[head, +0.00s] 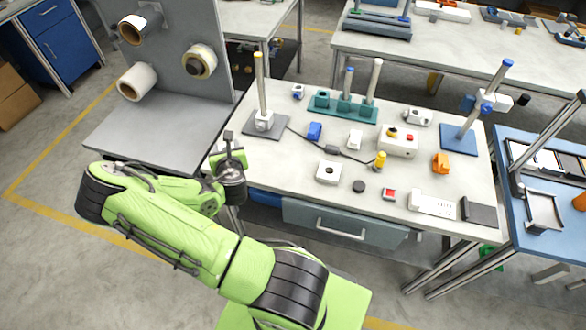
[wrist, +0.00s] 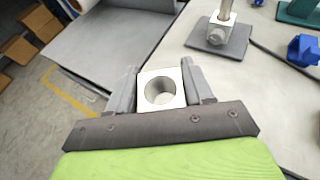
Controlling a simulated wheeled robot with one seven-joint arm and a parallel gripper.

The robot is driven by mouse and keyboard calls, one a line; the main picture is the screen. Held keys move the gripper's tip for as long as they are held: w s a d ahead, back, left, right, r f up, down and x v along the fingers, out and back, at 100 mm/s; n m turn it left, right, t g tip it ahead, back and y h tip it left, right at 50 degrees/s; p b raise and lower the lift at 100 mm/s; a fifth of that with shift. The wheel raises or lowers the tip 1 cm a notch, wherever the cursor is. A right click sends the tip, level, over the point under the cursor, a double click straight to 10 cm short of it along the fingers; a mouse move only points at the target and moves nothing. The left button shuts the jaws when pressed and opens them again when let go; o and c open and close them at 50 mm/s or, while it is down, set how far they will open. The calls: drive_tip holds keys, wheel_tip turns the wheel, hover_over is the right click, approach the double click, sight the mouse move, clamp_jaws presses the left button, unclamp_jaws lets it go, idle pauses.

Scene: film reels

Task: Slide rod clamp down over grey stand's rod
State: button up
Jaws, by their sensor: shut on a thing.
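My gripper (wrist: 160,90) is shut on a pale square block with a round hole, the rod clamp (wrist: 173,76), held between the two grey fingers. The hole faces the wrist camera. In the head view my gripper (head: 229,142) is left of the grey stand, near the bench's left edge; the clamp is hard to make out there. The grey stand (head: 276,129) is a dark grey plate with an upright rod (head: 261,86) and a yellow tip. A pale block sits around the rod's foot. In the wrist view the stand (wrist: 235,45) is ahead, to the right, apart from the clamp.
A teal base (head: 322,107) with upright rods stands right of the grey stand. A dark cable runs from near the stand to a yellow-topped part (head: 379,160). A blue block (head: 314,131) lies nearby. A grey panel with reels (head: 199,62) rises at left.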

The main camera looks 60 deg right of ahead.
drive_tip(key=s+d+r+m+g+h, duration=0.2)
drive_tip(key=s+d+m+g, duration=0.1)
drive_tip(key=s+d, duration=0.35)
wheel_tip(320, 180, up, 3)
drive_tip(key=m+g+h, duration=0.1)
drive_tip(key=m+g, duration=0.3)
hover_over(294, 165)
drive_tip(key=shift+s+d+r, duration=0.15)
wheel_tip(294, 165, down, 18)
drive_tip(key=b, duration=0.8)
drive_tip(key=shift+r, duration=0.15)
drive_tip(key=shift+b, duration=0.35)
drive_tip(key=o, duration=1.2)
drive_tip(key=shift+c, duration=0.2)
drive_tip(key=shift+f+b, duration=0.2)
drive_tip(key=shift+b, duration=0.1)
